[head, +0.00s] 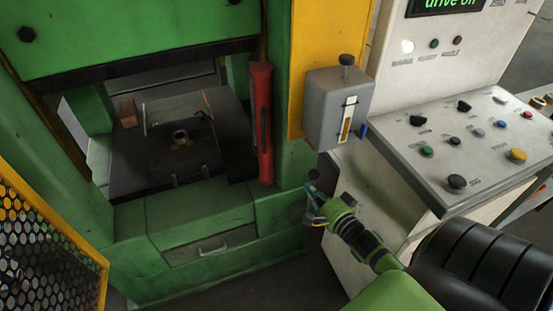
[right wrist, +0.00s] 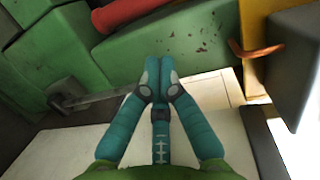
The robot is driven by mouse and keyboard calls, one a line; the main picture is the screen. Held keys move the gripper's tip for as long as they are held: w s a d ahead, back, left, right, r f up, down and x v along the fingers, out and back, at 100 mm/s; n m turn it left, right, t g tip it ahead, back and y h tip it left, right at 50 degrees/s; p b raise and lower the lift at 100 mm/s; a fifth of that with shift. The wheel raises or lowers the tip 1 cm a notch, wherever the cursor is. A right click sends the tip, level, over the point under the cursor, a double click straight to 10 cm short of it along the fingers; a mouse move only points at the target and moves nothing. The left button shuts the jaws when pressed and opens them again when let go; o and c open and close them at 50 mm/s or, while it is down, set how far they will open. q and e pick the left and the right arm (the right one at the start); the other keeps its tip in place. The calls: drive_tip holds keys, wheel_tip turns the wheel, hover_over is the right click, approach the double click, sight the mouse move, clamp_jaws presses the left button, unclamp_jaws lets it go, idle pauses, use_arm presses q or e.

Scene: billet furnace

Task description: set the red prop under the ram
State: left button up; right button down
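The red prop (head: 262,120) stands upright at the right side of the press opening, against the green frame. Its end also shows as a red shape at the top of the right wrist view (right wrist: 130,12). The ram (head: 135,40) is the green block above the opening, with a gap over the dark die block (head: 185,155) on the bed. My right gripper (head: 314,190) is low and right of the prop, apart from it, in front of the press's right post. In the right wrist view its teal fingers (right wrist: 158,75) meet at the tips, with nothing seen between them. My left gripper is out of view.
A grey oiler box (head: 338,105) hangs on the post above my right gripper. The control panel (head: 465,145) with several buttons juts out at right. A yellow mesh guard (head: 45,245) stands at lower left. A drawer handle (head: 212,249) sits below the opening.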

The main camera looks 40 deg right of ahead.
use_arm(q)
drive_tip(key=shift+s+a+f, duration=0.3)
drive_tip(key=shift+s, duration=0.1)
use_arm(e)
drive_tip(key=shift+m+t+y, duration=0.3)
drive_tip(key=shift+m+t, duration=0.3)
drive_tip(key=shift+t, duration=0.1)
drive_tip(key=r, duration=0.4)
drive_tip(key=shift+w+r, duration=0.4)
drive_tip(key=shift+w, duration=0.15)
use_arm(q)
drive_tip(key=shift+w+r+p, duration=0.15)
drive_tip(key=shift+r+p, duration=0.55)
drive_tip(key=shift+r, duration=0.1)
use_arm(e)
drive_tip(key=w+a, duration=0.2)
drive_tip(key=w, duration=1)
drive_tip(key=shift+w+a, duration=0.2)
drive_tip(key=shift+w, duration=0.15)
drive_tip(key=shift+f, duration=0.1)
